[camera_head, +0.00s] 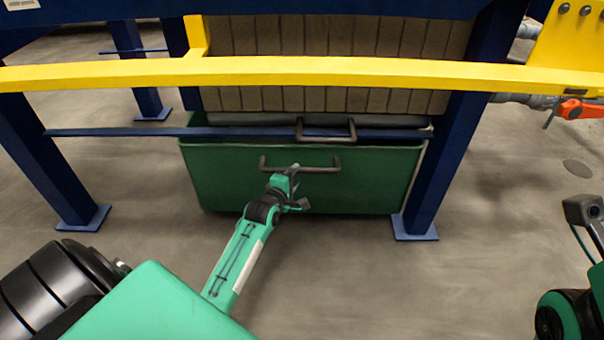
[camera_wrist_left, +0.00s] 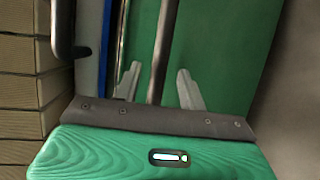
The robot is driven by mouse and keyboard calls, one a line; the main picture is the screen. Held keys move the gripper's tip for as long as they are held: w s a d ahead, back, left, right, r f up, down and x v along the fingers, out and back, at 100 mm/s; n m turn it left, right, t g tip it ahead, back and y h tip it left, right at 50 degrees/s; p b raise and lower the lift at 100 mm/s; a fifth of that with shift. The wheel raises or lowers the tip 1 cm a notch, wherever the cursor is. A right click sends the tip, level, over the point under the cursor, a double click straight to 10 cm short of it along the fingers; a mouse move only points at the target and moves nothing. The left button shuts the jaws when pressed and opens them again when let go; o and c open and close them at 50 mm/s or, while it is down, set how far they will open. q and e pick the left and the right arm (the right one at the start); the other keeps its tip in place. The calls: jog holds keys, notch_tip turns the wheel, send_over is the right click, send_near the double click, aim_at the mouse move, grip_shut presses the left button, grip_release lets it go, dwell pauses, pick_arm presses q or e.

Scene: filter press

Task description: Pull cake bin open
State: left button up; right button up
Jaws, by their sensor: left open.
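The green cake bin (camera_head: 375,190) stands on the floor under the press, with a dark bar handle (camera_head: 318,169) on its front. My left gripper (camera_head: 293,176) is at the left part of this handle. In the left wrist view, the two pale fingers of the left gripper (camera_wrist_left: 158,82) are apart, with the bin handle (camera_wrist_left: 162,45) running between them and the green bin front (camera_wrist_left: 225,50) behind. I cannot tell whether the fingers touch the handle. Part of my right arm's end (camera_head: 583,210) shows at the right edge; its fingers are not clear.
A second dark handle (camera_head: 326,125) sits just above the bin; it also shows in the left wrist view (camera_wrist_left: 62,30). A yellow rail (camera_head: 350,73) crosses above. Blue legs (camera_head: 440,150) flank the bin. The floor in front (camera_head: 400,285) is clear.

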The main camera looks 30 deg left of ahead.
aim_at(300, 170)
pick_arm(q)
jog(key=b+x, duration=0.2)
jog(key=x, duration=0.3)
jog(key=shift+f, duration=0.15)
jog(key=shift+w+a+b, duration=0.1)
jog(key=shift+w+b, duration=0.3)
jog(key=shift+w, duration=0.2)
jog(key=shift+c, duration=0.4)
grip_shut()
